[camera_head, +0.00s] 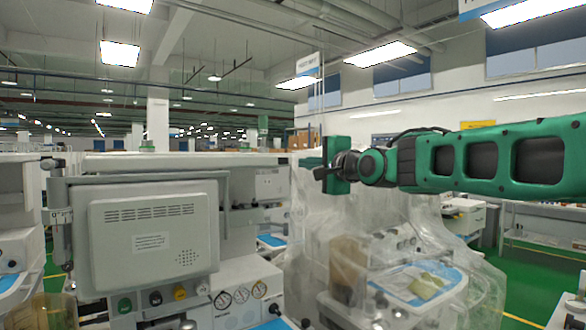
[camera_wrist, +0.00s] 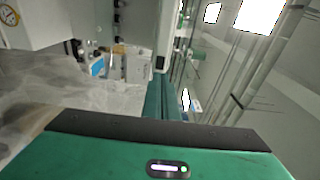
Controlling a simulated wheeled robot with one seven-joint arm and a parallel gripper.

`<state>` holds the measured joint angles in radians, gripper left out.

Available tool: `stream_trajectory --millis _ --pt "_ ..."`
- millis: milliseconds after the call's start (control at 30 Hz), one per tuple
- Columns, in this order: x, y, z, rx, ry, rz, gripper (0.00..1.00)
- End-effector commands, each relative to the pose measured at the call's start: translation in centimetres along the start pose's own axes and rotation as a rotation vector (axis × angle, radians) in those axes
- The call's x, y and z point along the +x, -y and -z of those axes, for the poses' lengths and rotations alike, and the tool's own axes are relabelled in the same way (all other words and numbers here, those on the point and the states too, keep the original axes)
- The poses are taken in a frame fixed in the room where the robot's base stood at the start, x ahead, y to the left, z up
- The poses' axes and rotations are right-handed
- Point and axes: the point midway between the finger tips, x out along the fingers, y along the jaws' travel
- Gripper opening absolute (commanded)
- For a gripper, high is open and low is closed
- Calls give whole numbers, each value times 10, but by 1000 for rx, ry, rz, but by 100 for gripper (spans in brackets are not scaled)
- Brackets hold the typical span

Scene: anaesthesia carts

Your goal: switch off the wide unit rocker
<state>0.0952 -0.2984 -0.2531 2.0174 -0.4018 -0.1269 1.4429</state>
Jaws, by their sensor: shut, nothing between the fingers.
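A wide grey-white anaesthesia unit (camera_head: 245,210) fills the left of the head view. The back of its pale monitor (camera_head: 150,238) faces me. I cannot pick out a rocker switch on it in either view. My green arm reaches in from the right, and my gripper (camera_head: 319,173) is shut and empty in the air. In the picture it lies right of the wide unit and over the upper part of a plastic-covered cart (camera_head: 310,265). No contact shows. In the wrist view my green gripper body fills the bottom edge.
Round gauges (camera_head: 241,295) and coloured connectors (camera_head: 180,292) sit low on the wide unit. A blue-edged tray (camera_head: 418,284) shows under the clear plastic cover. Another unit (camera_head: 15,225) stands at the far left. Green floor (camera_head: 535,262) is open at the right.

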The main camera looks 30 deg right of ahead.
Motion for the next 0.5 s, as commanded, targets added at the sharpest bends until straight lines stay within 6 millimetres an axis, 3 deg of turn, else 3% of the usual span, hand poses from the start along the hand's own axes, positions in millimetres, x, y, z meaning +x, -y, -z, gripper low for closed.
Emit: stream_trajectory --millis 200,500 --pt "-21 0 0 0 -1 0 0" --pt "-24 0 0 0 0 -1 0"
